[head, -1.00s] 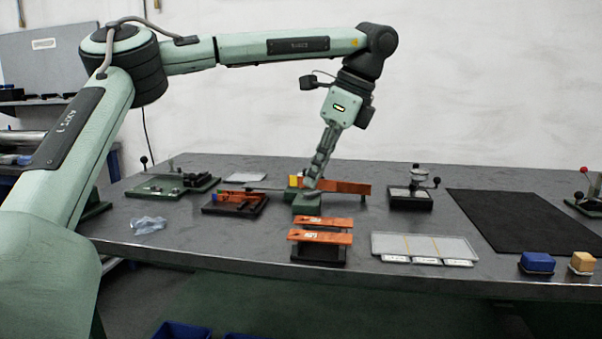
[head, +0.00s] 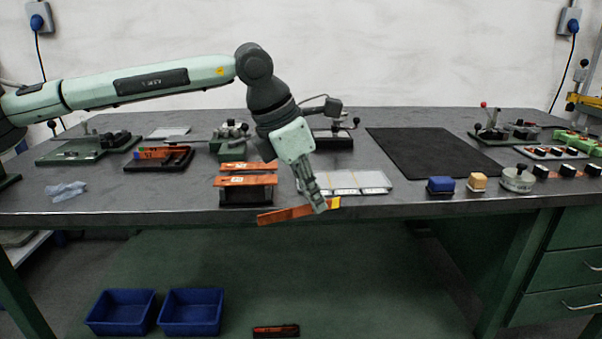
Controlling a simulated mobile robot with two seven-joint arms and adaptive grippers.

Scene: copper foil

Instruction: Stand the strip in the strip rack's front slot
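My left gripper (head: 321,205) points down and is shut on the strip near that right end. A black stand (head: 246,197), which looks like the strip rack, sits near the front edge just left of and behind the strip. Two copper-coloured strips with white labels show on it, one behind the other. Its slots are too small to make out. My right gripper is not in view.
A pale divided tray (head: 374,181) lies right of the stand, partly behind my gripper. A green fixture (head: 229,145) and a black tray (head: 134,165) stand behind. The dark mat (head: 425,152) is clear.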

